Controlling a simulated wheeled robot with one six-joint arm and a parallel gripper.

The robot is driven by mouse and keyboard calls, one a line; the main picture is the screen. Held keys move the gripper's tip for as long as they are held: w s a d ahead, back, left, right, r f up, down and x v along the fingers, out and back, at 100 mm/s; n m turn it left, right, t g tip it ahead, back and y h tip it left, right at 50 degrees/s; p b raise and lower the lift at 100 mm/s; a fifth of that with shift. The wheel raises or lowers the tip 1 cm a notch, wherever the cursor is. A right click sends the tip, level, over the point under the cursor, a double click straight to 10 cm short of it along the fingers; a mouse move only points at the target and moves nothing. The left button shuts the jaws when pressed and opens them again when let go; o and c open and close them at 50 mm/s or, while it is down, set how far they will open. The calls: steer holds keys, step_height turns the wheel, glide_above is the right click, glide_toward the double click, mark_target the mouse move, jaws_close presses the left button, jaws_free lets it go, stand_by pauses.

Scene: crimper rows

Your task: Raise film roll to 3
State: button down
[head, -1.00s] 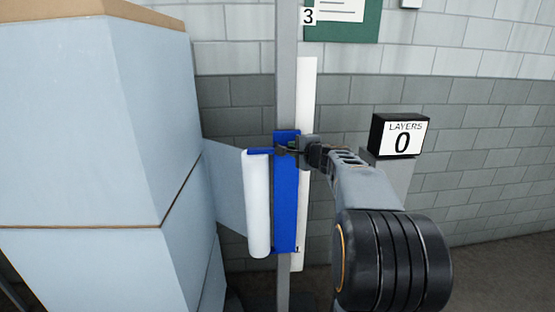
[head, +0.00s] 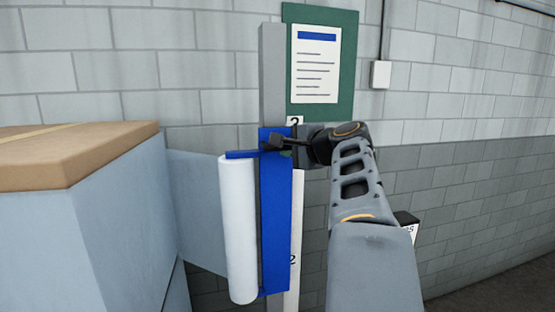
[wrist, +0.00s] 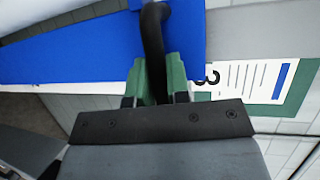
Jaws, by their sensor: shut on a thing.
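The white film roll (head: 238,230) hangs upright on a blue carriage (head: 276,215) on a grey post (head: 272,70). Film stretches from it to the wrapped load. The label 3 (head: 295,121) shows just above the carriage's top edge, its lower part covered. My gripper (head: 284,146) is shut on the carriage's black handle. In the wrist view, the green fingers of my gripper (wrist: 156,82) close around the black handle (wrist: 153,45), with the blue carriage (wrist: 80,55) behind and the label 3 (wrist: 208,78) to the right.
The wrapped load (head: 50,235) with a brown top (head: 70,150) stands close at the left. A label 2 (head: 292,260) is on the white strip lower down. A green notice board (head: 348,60) is on the wall. The layers sign (head: 408,228) is mostly hidden behind my arm.

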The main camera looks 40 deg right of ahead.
step_height(320, 180, up, 4)
steer(key=shift+p, duration=0.85)
steer(key=shift+a+r, duration=0.1)
steer(key=shift+r, duration=0.3)
steer(key=shift+r, duration=0.1)
steer(key=c, duration=1.1)
jaws_free()
steer(key=shift+f, duration=0.2)
steer(key=shift+s, duration=0.1)
steer(key=shift+s, duration=0.25)
steer(key=s+r+b, duration=0.2)
steer(key=s+b, duration=0.1)
steer(key=s, duration=1)
steer(key=shift+d+r, duration=0.3)
steer(key=shift+r, duration=0.05)
